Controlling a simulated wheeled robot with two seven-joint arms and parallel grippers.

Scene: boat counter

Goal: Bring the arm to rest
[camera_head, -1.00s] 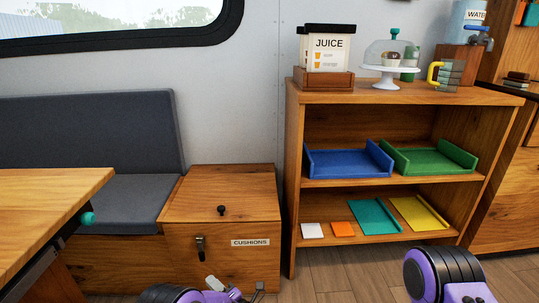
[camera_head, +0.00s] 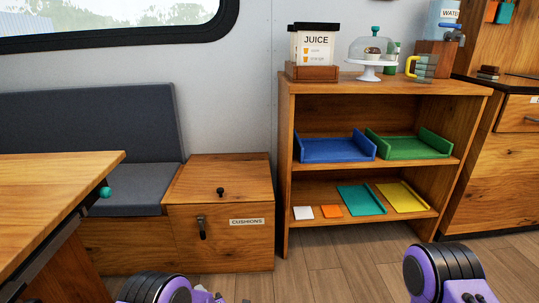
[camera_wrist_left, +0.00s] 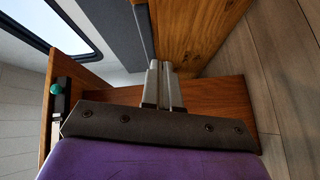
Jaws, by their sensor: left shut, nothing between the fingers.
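My left arm (camera_head: 160,289) is purple and black and shows at the bottom edge of the head view. Its gripper (camera_head: 222,298) is mostly cut off by the frame, in front of the cushions box. In the left wrist view the two grey fingers (camera_wrist_left: 160,68) are together with nothing between them. My right arm (camera_head: 442,275) shows at the bottom right of the head view, and its gripper is out of the frame.
A wooden cushions box (camera_head: 225,252) stands beside the bench (camera_head: 90,140). A wooden table (camera_head: 60,180) edges in at left. A shelf unit (camera_head: 284,150) holds trays, coloured mats and a juice dispenser (camera_head: 314,48). The floor (camera_head: 335,270) before it is clear.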

